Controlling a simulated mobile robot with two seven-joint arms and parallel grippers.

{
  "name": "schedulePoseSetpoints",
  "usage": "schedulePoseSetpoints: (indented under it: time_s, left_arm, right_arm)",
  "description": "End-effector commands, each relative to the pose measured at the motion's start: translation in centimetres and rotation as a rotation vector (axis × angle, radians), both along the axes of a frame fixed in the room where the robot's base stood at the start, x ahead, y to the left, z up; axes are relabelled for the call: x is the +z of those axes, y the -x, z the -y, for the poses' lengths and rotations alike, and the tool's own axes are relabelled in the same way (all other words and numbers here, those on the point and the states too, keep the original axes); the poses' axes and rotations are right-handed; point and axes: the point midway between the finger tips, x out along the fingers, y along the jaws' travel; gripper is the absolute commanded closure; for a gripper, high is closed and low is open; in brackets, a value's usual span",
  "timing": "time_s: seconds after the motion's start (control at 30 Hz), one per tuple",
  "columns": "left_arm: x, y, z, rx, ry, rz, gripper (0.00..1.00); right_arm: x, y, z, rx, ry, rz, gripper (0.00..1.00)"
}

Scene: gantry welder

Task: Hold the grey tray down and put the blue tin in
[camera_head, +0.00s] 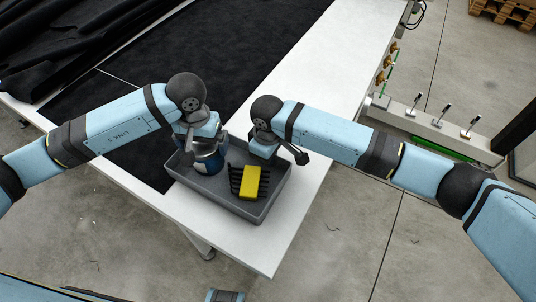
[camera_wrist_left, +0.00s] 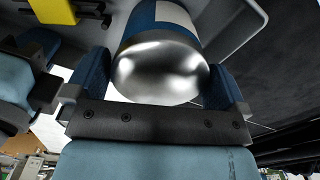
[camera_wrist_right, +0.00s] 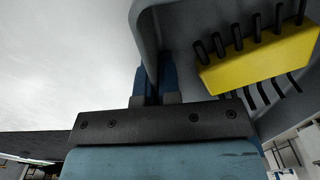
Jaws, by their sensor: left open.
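The grey tray (camera_head: 216,203) sits on the white table near its front corner. The blue tin (camera_head: 210,164) is inside the left part of the tray. In the left wrist view the tin's shiny metal end (camera_wrist_left: 160,70) faces the camera, between the spread fingers of my left gripper (camera_wrist_left: 165,88). My left gripper (camera_head: 204,147) is open around the tin from above. My right gripper (camera_wrist_right: 157,85) has its fingers close together on the tray's wall (camera_wrist_right: 150,30), at the far side of the tray. Its fingertips are partly hidden by the wall.
A yellow block with black prongs (camera_head: 250,182) lies in the tray, right of the tin. Black cloth (camera_head: 230,50) covers much of the white table (camera_head: 330,70) behind. The table's front edge is close to the tray.

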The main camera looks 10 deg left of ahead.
Motion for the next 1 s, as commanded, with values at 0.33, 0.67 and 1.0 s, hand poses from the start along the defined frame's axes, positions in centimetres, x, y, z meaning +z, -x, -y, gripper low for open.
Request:
schedulePoseSetpoints:
  time_s: [0.33,0.67,1.0]
  left_arm:
    - [2.9,0.0,0.0,0.000,0.000,0.001,0.00]
    - [5.5,0.0,0.0,-0.001,0.000,0.001,0.00]
    - [7.2,0.0,0.0,-0.001,0.000,-0.001,0.00]
  right_arm:
    - [0.1,0.0,-0.1,0.000,-0.002,0.001,1.00]
    - [0.1,0.0,-0.1,0.000,-0.002,0.001,1.00]
    - [0.1,0.0,-0.1,0.000,-0.002,0.001,1.00]
